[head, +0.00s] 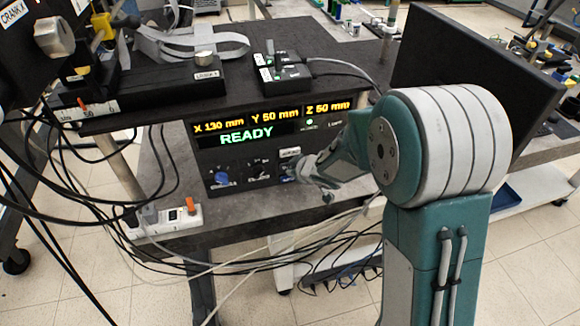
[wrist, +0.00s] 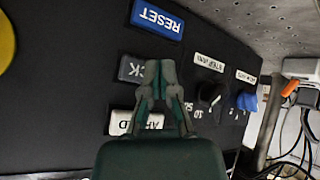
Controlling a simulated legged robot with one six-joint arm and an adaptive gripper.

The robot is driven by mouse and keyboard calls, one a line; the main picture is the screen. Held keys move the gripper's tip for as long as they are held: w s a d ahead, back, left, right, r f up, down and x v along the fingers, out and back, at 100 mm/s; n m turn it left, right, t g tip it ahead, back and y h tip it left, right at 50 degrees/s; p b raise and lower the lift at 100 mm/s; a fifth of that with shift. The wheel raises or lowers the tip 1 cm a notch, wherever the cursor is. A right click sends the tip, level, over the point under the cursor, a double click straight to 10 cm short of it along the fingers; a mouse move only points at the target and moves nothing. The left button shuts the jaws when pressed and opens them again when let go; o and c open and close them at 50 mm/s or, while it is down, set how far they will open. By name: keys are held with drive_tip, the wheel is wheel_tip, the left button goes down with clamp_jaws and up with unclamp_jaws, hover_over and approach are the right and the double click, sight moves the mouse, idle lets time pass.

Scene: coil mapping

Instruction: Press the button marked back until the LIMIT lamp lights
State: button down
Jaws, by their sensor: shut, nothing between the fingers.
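The grey button (wrist: 130,69), with the letters CK showing upside down, is on the dark panel in the wrist view. My gripper (wrist: 160,66) is shut and empty, its tips over the right part of this button and hiding its other letters. I cannot tell whether they touch. The blue RESET button (wrist: 157,18) and a white button (wrist: 122,123), partly hidden by my fingers, lie either side of it. In the head view my gripper (head: 299,174) is at the panel's right. A small green lamp (head: 309,122) glows there; its label is too small to read.
The display (head: 247,134) reads X 130 mm, Y 50 mm, Z 50 mm and READY. A blue knob (head: 221,178) and a black knob (wrist: 208,96) are on the panel. Loose cables and a power strip (head: 165,221) lie at the left. A monitor (head: 478,70) stands behind my arm.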

drive_tip(key=shift+w, duration=0.1)
idle(0.5)
drive_tip(key=shift+s+d, duration=0.2)
drive_tip(key=shift+s, duration=0.55)
drive_tip(key=s, duration=0.2)
drive_tip(key=s+d, duration=0.1)
drive_tip(key=s, duration=0.2)
drive_tip(key=shift+d, duration=0.2)
drive_tip(key=shift+w+r, duration=0.1)
idle(0.4)
